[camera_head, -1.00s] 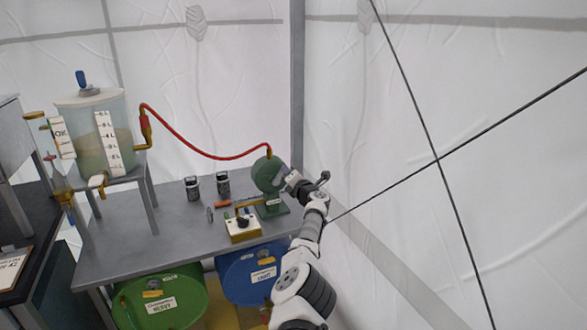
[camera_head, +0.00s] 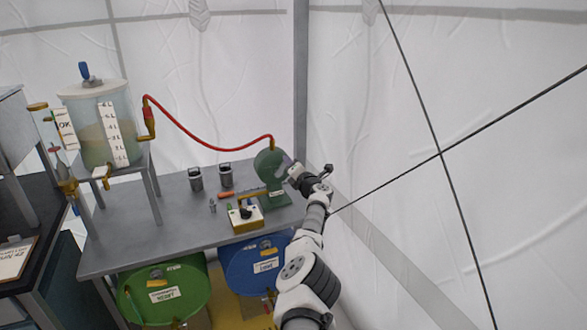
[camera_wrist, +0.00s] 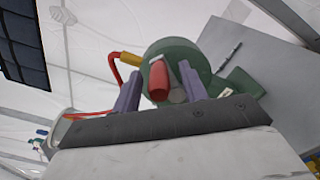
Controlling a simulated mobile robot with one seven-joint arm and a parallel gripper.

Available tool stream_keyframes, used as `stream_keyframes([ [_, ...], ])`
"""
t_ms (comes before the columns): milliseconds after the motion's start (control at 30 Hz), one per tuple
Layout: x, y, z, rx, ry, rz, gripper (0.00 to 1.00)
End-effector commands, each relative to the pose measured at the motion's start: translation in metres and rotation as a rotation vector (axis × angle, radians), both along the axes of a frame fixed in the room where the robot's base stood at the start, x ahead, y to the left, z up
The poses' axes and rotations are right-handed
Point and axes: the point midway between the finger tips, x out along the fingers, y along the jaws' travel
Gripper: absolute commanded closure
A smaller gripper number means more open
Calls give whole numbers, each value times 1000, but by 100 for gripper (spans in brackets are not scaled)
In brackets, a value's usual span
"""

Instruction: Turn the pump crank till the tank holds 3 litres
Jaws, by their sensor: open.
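The green pump (camera_head: 268,165) stands at the right end of the grey table, with a red hose (camera_head: 205,148) to the tank (camera_head: 92,122). In the wrist view, the pump (camera_wrist: 195,58) fills the upper middle. Its red crank grip (camera_wrist: 159,78) lies between the two purple fingers of my gripper (camera_wrist: 160,88), with gaps on both sides. My gripper is open. In the head view, my gripper (camera_head: 286,171) is at the pump's right side, and the crank grip is hidden.
A small yellow-and-white box (camera_head: 245,217), two dark cups (camera_head: 196,179) and small loose items sit on the table (camera_head: 160,230). Green (camera_head: 165,292) and blue (camera_head: 255,268) barrels lie beneath it. Dark cables (camera_head: 415,165) cross the tent wall at right.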

Motion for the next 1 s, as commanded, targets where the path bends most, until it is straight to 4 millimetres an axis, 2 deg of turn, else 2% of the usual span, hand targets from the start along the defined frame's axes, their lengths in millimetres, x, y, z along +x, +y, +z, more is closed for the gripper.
stream_keyframes([
  [233, -4, -2, 2, 1, -1, -3, 57],
  [467, -18, -7, 3, 0, 0, -3, 57],
  [1000, -72, -23, -1, -1, 0, -1, 57],
])
